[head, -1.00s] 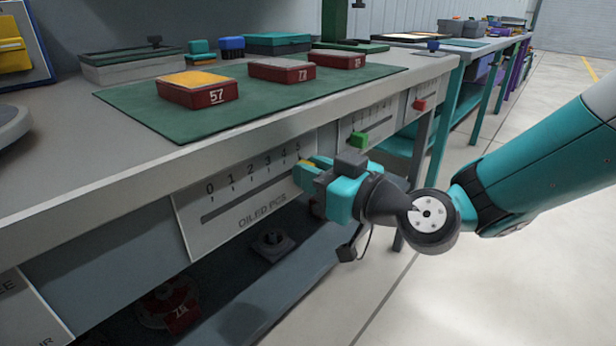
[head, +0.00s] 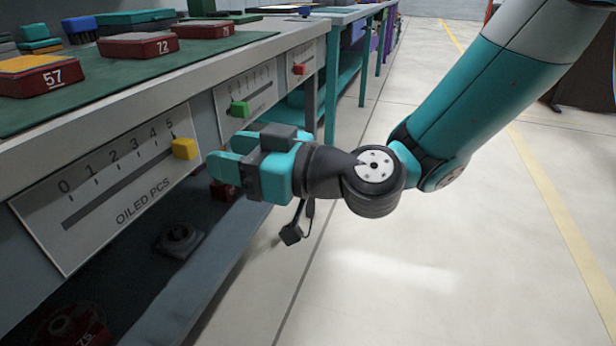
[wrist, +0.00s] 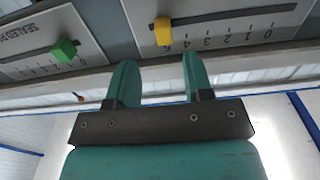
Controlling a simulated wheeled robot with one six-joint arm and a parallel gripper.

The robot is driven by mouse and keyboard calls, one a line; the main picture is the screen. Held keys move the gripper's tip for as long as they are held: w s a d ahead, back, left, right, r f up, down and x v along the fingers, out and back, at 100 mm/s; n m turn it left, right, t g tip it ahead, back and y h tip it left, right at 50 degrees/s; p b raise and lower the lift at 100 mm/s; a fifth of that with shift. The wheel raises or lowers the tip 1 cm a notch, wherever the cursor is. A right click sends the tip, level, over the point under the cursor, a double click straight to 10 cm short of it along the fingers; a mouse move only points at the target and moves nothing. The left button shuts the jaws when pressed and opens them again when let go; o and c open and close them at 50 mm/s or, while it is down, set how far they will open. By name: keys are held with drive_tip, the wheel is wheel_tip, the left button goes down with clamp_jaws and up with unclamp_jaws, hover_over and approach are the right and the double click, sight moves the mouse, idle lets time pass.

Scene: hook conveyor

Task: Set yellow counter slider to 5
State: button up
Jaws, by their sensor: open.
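The yellow slider (head: 184,149) sits at the right end of its slot on the white "OILED PCS" panel (head: 75,235), by the mark 5. It also shows in the wrist view (wrist: 163,30), upside down, at the 5 end of its scale. My gripper (head: 212,168) is open and empty, to the right of the yellow slider and apart from it. In the wrist view the two teal fingers (wrist: 156,75) are spread, with the yellow slider beyond their tips.
A green slider (head: 239,109) and a red slider (head: 299,69) sit on panels further along the bench front. The bench top holds red boxes numbered 57 (head: 45,78) and 72 (head: 140,46) on a green mat. A lower shelf lies under the panels.

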drive_tip(key=b+v, duration=0.5)
drive_tip(key=v, duration=0.5)
drive_tip(key=shift+d+b, duration=0.3)
drive_tip(key=shift+b, duration=0.1)
drive_tip(key=shift+s, duration=0.1)
